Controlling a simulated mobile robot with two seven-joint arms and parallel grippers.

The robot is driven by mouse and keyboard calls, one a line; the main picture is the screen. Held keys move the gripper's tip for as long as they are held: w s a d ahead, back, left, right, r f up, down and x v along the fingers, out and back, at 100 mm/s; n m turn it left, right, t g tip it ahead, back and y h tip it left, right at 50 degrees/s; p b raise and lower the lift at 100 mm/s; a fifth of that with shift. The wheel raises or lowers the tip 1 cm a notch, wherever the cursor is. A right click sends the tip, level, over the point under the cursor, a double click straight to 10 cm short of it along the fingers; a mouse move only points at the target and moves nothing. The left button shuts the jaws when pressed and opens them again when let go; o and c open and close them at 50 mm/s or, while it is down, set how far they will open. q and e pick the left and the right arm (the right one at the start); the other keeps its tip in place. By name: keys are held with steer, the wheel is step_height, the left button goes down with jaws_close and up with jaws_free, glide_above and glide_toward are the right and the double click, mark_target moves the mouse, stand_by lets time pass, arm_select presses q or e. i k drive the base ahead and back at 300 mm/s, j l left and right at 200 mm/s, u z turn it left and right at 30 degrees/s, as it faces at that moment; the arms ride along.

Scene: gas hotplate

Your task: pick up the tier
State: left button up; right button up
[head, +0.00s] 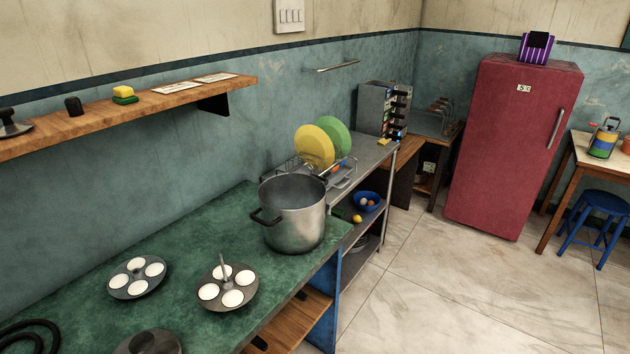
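Two round metal tiers holding several white cakes lie on the green counter. The left tier (137,291) lies flat with a small hub at its middle. The right tier (228,304) has a thin upright rod at its centre. The two lie apart from each other. A darker round metal piece (148,342) is cut off by the bottom edge, and I cannot tell whether it is another tier. A large steel pot (296,222) with dark handles stands behind the right tier, near the counter's right end. Neither of my grippers is in view.
The green counter (190,235) has free room behind the tiers. A black hose-like coil (30,335) lies at its lower left. A wooden wall shelf (60,133) overhangs the back. A metal rack (362,182) with yellow and green plates adjoins the right end.

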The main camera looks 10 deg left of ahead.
mark_target(135, 278)
steer(key=u, duration=1.6)
